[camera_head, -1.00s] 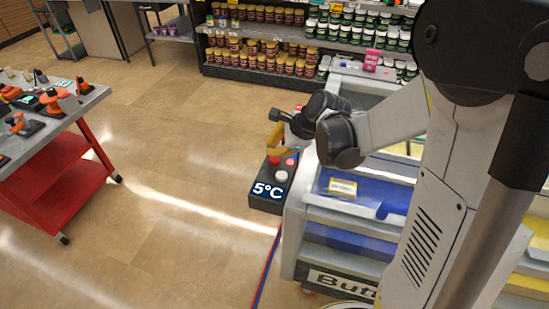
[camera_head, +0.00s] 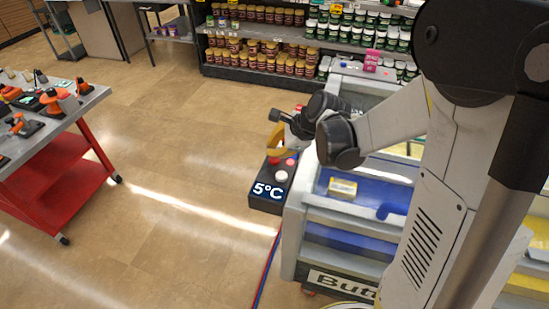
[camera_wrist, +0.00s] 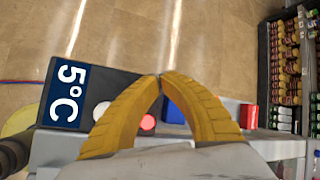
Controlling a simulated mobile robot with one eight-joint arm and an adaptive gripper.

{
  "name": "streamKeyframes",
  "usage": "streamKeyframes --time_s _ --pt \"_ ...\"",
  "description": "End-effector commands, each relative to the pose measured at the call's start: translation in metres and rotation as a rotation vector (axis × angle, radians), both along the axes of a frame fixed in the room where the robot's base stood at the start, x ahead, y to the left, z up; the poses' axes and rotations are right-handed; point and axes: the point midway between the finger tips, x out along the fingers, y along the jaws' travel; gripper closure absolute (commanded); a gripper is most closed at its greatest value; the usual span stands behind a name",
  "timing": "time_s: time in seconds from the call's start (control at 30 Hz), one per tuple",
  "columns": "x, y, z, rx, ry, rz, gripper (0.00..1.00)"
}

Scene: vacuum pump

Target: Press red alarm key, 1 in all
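A dark control box (camera_head: 265,203) with a blue-and-white "5°C" display (camera_head: 269,190) hangs at the left side of the cart. The display also shows in the wrist view (camera_wrist: 69,94). A round red key (camera_wrist: 147,122) glows in the wrist view, seen through the gap between my fingers, with a white round knob (camera_wrist: 101,110) to its left. In the head view the red key (camera_head: 290,162) sits behind a pale knob (camera_head: 281,177). My gripper (camera_wrist: 160,76) has its yellow curved fingertips together, above the box. I cannot tell whether they touch it.
A white cart (camera_head: 296,215) with blue bins stands right beside the box. A red table (camera_head: 50,180) with orange tools is at the left. Stocked shelves (camera_head: 260,75) line the back. Red and blue hoses (camera_head: 265,270) run down to the open floor.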

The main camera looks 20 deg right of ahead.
Motion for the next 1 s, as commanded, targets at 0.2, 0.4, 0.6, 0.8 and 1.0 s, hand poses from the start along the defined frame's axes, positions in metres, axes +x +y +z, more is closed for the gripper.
streamKeyframes --time_s 0.2,0.4,0.6,0.8,1.0 --pt "0.000 0.000 -0.008 0.000 0.000 0.000 1.00" --pt "0.000 0.000 -0.007 0.000 0.000 0.000 1.00" --pt "0.000 0.000 -0.008 0.000 0.000 0.000 1.00" --pt "0.000 0.000 -0.010 0.000 0.000 0.000 1.00" --pt "0.000 0.000 -0.013 0.000 0.000 0.000 1.00"
